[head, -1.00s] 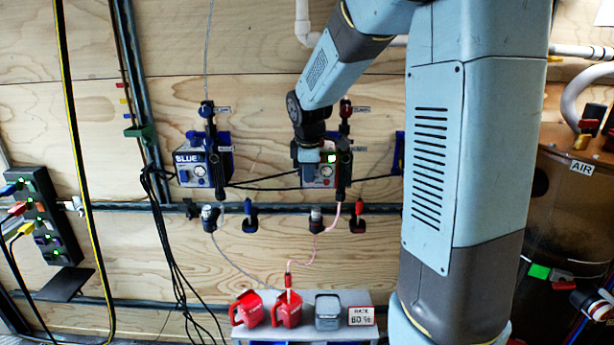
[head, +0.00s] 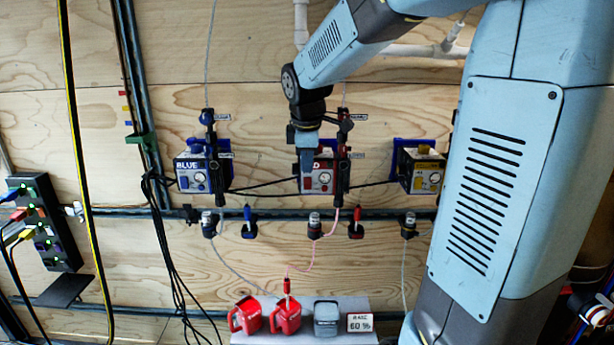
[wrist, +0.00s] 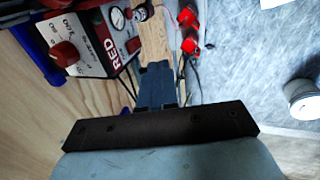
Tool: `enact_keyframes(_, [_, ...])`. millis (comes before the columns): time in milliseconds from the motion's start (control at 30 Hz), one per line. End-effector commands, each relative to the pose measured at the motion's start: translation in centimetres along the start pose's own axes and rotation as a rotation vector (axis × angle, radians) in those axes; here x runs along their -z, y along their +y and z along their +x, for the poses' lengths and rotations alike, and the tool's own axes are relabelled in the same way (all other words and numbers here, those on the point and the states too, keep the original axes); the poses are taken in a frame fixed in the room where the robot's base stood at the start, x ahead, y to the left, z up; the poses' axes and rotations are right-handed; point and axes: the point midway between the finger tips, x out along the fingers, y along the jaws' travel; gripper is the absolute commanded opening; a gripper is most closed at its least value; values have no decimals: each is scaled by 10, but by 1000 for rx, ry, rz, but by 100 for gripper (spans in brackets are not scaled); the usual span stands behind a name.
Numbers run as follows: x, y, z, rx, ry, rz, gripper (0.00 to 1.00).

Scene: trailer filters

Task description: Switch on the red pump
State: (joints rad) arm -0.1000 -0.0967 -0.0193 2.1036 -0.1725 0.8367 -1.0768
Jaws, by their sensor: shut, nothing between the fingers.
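The red pump (head: 322,183) is a small box with a red label and a round gauge, mounted on the plywood wall between two similar pumps. My gripper (head: 305,168) is in front of its left part in the head view and hides some of its face. In the wrist view the red pump (wrist: 88,42) is at upper left, with a large red knob (wrist: 63,52), a gauge (wrist: 117,18) and a small red control (wrist: 133,45). My gripper (wrist: 155,72) is shut and empty beside the pump. I cannot tell whether it touches it.
The blue pump (head: 193,172) is to the left and the yellow pump (head: 424,171) to the right. A dark rail (head: 275,212) with valves runs below. Red jugs (head: 286,318) and a grey jug (head: 327,319) stand on a shelf by a 60 % sign (head: 360,322).

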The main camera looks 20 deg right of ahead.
Motion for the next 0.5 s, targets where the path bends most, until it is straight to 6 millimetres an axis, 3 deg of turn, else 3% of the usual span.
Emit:
enact_keyframes(200, [1, 0, -21, -1, 1, -2, 0])
enact_keyframes(500, [0, 0, -24, 1, 0, -2, 0])
